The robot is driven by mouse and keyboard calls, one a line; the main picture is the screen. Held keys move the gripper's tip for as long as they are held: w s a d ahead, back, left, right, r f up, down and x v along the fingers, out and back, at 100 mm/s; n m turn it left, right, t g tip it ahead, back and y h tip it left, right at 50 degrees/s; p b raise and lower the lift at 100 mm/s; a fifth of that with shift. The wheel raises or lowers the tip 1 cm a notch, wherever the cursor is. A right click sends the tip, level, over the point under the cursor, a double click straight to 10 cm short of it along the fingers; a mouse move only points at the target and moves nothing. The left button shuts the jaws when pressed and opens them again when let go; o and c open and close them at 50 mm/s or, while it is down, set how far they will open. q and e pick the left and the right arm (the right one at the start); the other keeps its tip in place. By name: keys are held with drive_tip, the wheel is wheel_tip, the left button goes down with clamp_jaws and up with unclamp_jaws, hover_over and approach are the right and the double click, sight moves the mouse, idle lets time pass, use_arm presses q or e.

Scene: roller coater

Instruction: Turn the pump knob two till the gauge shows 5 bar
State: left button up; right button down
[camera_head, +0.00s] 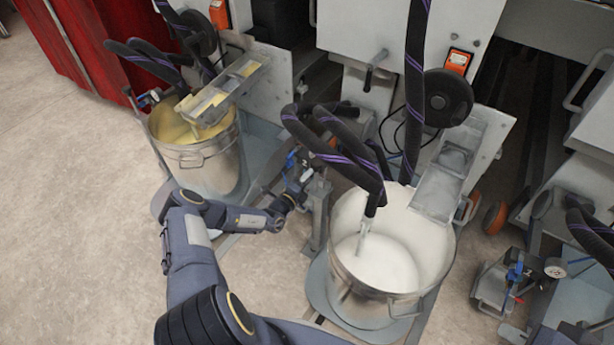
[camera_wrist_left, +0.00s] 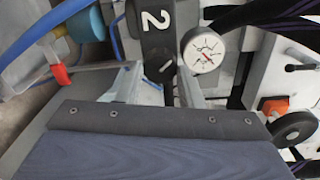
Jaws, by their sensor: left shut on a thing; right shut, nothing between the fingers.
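The pump knob two (camera_wrist_left: 160,68) is a small dark knob below a white "2" on a black plate (camera_wrist_left: 155,22), in the left wrist view. My left gripper (camera_wrist_left: 160,88) is shut on the knob, with one finger on each side of it; the contact itself is partly hidden. The white round pressure gauge (camera_wrist_left: 203,49) is just right of the knob; its scale is too small to read. In the head view, my left gripper (camera_head: 298,186) reaches the pump between the two buckets.
A steel bucket of white liquid (camera_head: 378,262) stands right of my left arm, and a bucket of yellow liquid (camera_head: 208,160) stands behind it. Black hoses (camera_head: 335,150) hang close to the pump. Another pump with a gauge (camera_head: 555,268) is at the right. Floor at the left is clear.

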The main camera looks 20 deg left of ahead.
use_arm(q)
drive_tip(key=shift+f+m+p, duration=0.1)
drive_tip(key=shift+m+p, duration=1.15)
drive_tip(key=shift+m, duration=2.55)
drive_tip(key=o, duration=1)
drive_tip(key=shift+c, duration=0.2)
drive_tip(key=shift+s, duration=0.1)
